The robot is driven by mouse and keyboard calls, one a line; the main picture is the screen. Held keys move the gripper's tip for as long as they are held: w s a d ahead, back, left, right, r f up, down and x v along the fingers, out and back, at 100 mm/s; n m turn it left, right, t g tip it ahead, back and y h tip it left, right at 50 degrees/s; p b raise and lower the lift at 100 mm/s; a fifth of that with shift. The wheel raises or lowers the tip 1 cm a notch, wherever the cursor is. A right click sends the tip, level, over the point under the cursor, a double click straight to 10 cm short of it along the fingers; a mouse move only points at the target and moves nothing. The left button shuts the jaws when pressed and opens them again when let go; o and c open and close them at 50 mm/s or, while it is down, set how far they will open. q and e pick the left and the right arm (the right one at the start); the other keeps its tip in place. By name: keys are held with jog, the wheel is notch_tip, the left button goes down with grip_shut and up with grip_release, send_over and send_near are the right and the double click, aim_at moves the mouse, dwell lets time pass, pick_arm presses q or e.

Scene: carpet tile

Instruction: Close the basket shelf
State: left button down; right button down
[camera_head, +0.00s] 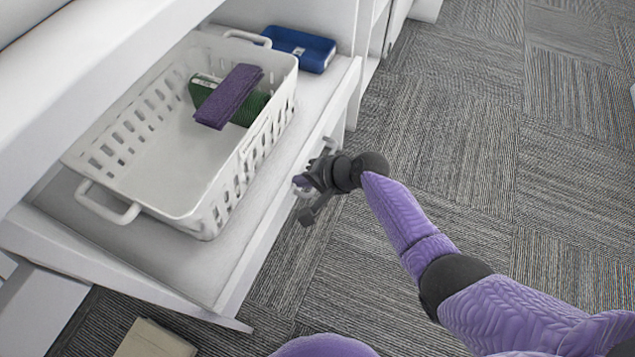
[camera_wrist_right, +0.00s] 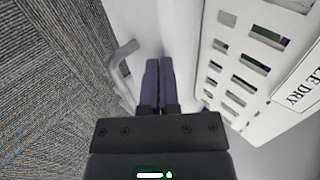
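The white basket shelf (camera_head: 100,248) is pulled out from the white cabinet. A white slotted basket (camera_head: 190,190) stands on it, and the basket's side also shows in the right wrist view (camera_wrist_right: 235,75). My right gripper (camera_head: 301,182) is at the shelf's outer front face. In the right wrist view its two purple fingers (camera_wrist_right: 159,70) lie together, with nothing visible between them. The curved shelf handle (camera_wrist_right: 118,65) is just left of the fingers, not between them. Whether the fingertips touch the front cannot be told. My left gripper is not in view.
The basket holds a green item (camera_head: 245,107) and a purple item (camera_head: 228,97). A blue box (camera_head: 300,48) sits on the shelf behind the basket. A beige object (camera_head: 152,340) is on the floor at bottom left. The carpet (camera_head: 450,130) right of the shelf is clear.

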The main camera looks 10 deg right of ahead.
aim_at(276, 176)
jog(key=w+a, duration=0.2)
jog(key=shift+a+f+b, duration=0.1)
jog(key=shift+a+b, duration=0.25)
jog(key=shift+a, duration=0.2)
